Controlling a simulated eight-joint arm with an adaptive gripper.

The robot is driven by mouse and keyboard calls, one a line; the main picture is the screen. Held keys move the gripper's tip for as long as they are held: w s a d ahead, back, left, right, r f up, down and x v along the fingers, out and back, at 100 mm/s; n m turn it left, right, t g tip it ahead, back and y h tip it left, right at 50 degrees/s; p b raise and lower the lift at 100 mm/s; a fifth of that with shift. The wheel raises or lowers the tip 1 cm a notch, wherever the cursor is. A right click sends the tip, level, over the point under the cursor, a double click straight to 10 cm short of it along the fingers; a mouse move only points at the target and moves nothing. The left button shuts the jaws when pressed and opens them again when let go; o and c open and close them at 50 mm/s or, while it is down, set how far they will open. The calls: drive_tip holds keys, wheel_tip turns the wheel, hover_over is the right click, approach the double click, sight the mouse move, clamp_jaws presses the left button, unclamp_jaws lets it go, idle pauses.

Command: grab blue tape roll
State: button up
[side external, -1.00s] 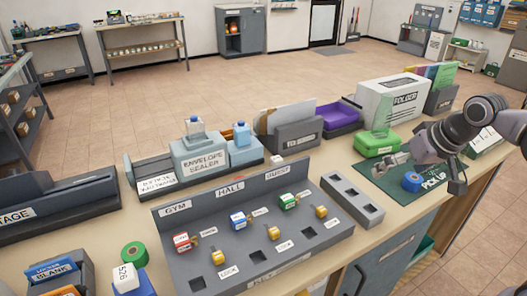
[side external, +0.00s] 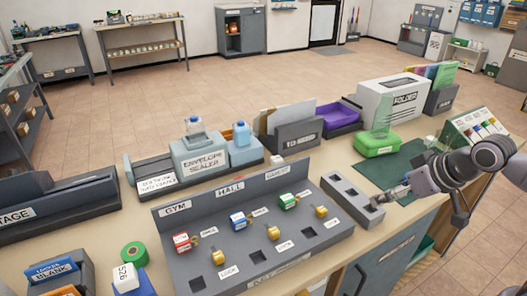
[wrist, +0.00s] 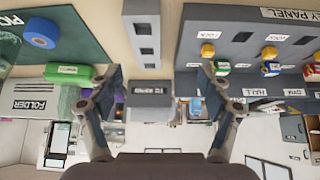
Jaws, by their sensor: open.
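The blue tape roll (wrist: 40,30) lies on the dark green mat (wrist: 85,25) at the upper left of the wrist view. In the side view the mat (side external: 378,172) shows, but the roll is hidden, apparently behind my arm. My gripper (wrist: 160,82) is open and empty, with its fingers wide apart. The roll is outside the fingers, off to their left in the wrist view. In the side view my gripper (side external: 390,194) is near the right end of the grey block with square holes (side external: 350,190).
The grey key panel (side external: 240,235) with several coloured locks stands left of the block. A green box (side external: 376,145) and the folder box (side external: 390,100) stand behind the mat. A green tape roll (side external: 134,254) sits at the front left.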

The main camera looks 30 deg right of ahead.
drive_tip(key=w+d+f+m+g+h, duration=0.2)
drive_tip(key=w+d+m+g+h, duration=0.15)
drive_tip(key=d+m, duration=0.55)
drive_tip(key=w+d+f+m+g+h, duration=0.2)
drive_tip(key=w+d+m, duration=0.3)
drive_tip(key=d, duration=0.6)
drive_tip(key=shift+m, duration=0.7)
drive_tip(key=shift+s+x, duration=0.25)
drive_tip(key=shift+x, duration=1.3)
drive_tip(key=shift+s+x, duration=0.25)
drive_tip(key=shift+x, duration=1.25)
drive_tip(key=shift+s+x, duration=0.3)
drive_tip(key=shift+x, duration=1.25)
drive_tip(key=shift+d, duration=0.1)
drive_tip(key=c, duration=1.3)
